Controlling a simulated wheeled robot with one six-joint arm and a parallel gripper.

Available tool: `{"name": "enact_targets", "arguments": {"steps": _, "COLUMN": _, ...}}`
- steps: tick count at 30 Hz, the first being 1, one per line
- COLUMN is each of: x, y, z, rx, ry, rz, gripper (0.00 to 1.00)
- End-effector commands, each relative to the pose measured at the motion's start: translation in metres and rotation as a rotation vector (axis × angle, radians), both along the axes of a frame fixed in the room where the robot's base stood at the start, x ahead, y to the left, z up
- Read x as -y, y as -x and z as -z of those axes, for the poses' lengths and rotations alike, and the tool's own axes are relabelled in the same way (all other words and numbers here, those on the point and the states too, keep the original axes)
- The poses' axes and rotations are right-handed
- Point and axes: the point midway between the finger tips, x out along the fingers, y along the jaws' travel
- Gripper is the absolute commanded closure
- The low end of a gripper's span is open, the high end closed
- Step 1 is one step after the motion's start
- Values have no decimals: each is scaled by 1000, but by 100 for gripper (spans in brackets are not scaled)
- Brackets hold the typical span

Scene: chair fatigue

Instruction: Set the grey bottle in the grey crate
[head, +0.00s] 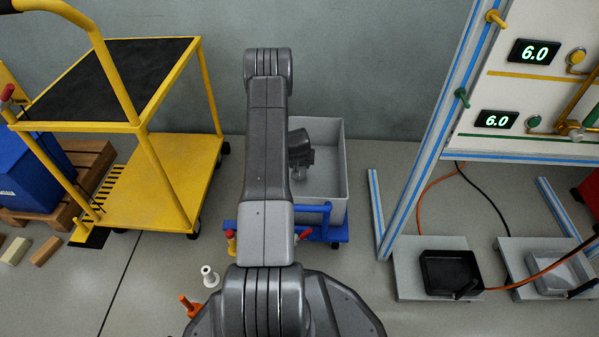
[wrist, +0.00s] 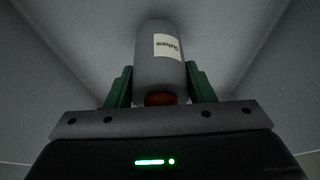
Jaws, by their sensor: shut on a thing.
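The grey bottle (wrist: 160,75) shows in the wrist view with a white label and a reddish-brown end towards my gripper. My gripper (wrist: 160,90) is shut on it, a green finger on each side. In the head view my gripper (head: 299,173) points down inside the outline of the grey crate (head: 336,170), near its left part. My arm hides the crate's left side. Grey surfaces, seemingly the crate's inside, surround the bottle in the wrist view. I cannot tell whether the bottle touches the crate floor.
The crate rests on a blue wheeled base (head: 338,232). A yellow cart (head: 165,170) stands to the left. A blue-edged panel frame (head: 425,150) stands to the right, with black and grey trays (head: 452,262) on the floor. A grey wall is behind.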

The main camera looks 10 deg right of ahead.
Motion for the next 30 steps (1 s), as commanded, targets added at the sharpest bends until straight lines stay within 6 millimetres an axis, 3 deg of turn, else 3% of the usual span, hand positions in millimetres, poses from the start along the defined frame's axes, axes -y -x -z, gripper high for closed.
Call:
{"name": "enact_targets", "arguments": {"steps": 1, "x": 0, "y": 0, "z": 13, "rx": -1, "ry": 0, "rz": 0, "gripper": 89}}
{"name": "enact_targets", "arguments": {"steps": 4, "x": 0, "y": 0, "z": 25, "rx": -1, "ry": 0, "rz": -1, "gripper": 89}}
{"name": "enact_targets", "arguments": {"steps": 16, "x": 0, "y": 0, "z": 28, "rx": -1, "ry": 0, "rz": -1, "gripper": 89}}
{"name": "enact_targets", "arguments": {"steps": 17, "x": 0, "y": 1, "z": 28, "rx": -2, "ry": 1, "rz": -1, "gripper": 48}}
{"name": "enact_targets", "arguments": {"steps": 19, "x": 0, "y": 1, "z": 28, "rx": -2, "ry": 1, "rz": -1, "gripper": 34}}
{"name": "enact_targets", "arguments": {"steps": 20, "x": 0, "y": 1, "z": 28, "rx": -2, "ry": 1, "rz": -1, "gripper": 30}}
{"name": "enact_targets", "arguments": {"steps": 30, "x": 0, "y": 0, "z": 25, "rx": -1, "ry": -1, "rz": 1, "gripper": 30}}
